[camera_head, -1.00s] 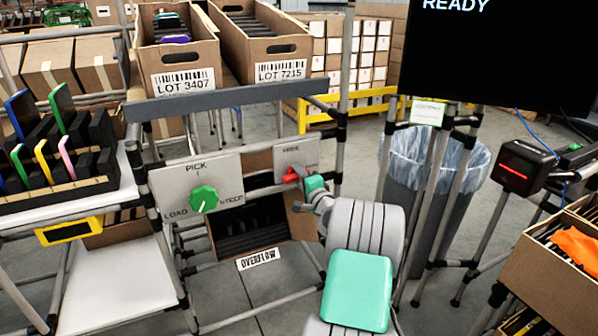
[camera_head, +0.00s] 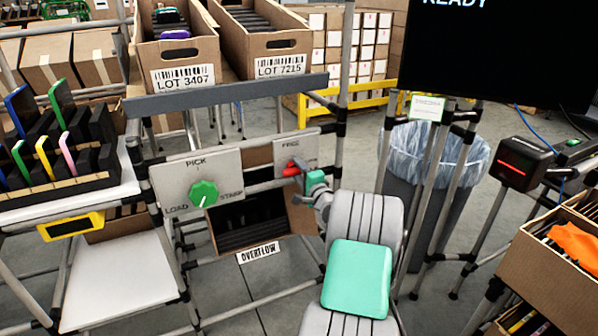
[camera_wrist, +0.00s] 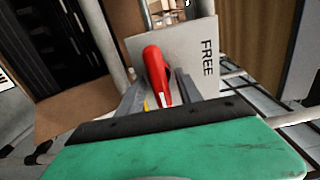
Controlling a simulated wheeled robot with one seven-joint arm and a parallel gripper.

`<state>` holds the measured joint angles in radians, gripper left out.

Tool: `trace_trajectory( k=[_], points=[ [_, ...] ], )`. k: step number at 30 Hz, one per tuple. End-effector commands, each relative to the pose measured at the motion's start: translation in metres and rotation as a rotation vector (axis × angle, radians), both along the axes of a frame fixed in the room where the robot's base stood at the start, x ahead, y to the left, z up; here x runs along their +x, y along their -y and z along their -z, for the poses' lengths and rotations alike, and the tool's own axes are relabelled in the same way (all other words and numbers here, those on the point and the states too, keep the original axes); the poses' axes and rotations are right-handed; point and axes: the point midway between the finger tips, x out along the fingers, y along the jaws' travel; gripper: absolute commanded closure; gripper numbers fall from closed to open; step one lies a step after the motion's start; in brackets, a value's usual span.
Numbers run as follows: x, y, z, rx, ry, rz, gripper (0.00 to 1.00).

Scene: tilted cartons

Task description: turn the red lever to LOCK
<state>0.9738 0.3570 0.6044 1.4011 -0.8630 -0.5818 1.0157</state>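The red lever (camera_head: 292,168) is on a small grey plate (camera_head: 310,150) right of the PICK/LOAD panel. It points roughly sideways in the head view, below the word FREE. In the wrist view the red lever (camera_wrist: 154,68) stands out from the plate (camera_wrist: 195,55), with FREE printed to its right. My gripper (camera_head: 307,180) is at the plate, close to the lever. In the wrist view my gripper (camera_wrist: 160,77) has its two grey fingers apart, one on each side of the lever, with gaps showing. The word LOCK is not visible.
A green knob (camera_head: 203,193) sits on the larger panel to the left. A grey rail (camera_head: 230,93) runs above, below two lot cartons. A tilted OVERFLOW carton (camera_head: 238,238) is below. Frame posts and a lined bin (camera_head: 450,145) stand to the right.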

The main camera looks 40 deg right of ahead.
Motion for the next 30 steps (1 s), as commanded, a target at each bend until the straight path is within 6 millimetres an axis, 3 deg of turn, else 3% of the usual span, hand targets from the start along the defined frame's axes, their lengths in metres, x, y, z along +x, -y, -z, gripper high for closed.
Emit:
trace_trajectory(
  k=[8, 19, 30],
  points=[
    [-0.006, -0.001, 0.0, 0.0, 0.0, 0.001, 0.58],
    [-0.07, -0.019, -0.001, 0.0, 0.0, 0.002, 0.58],
    [-0.075, -0.022, 0.0, 0.0, 0.0, 0.0, 0.58]
  ],
)
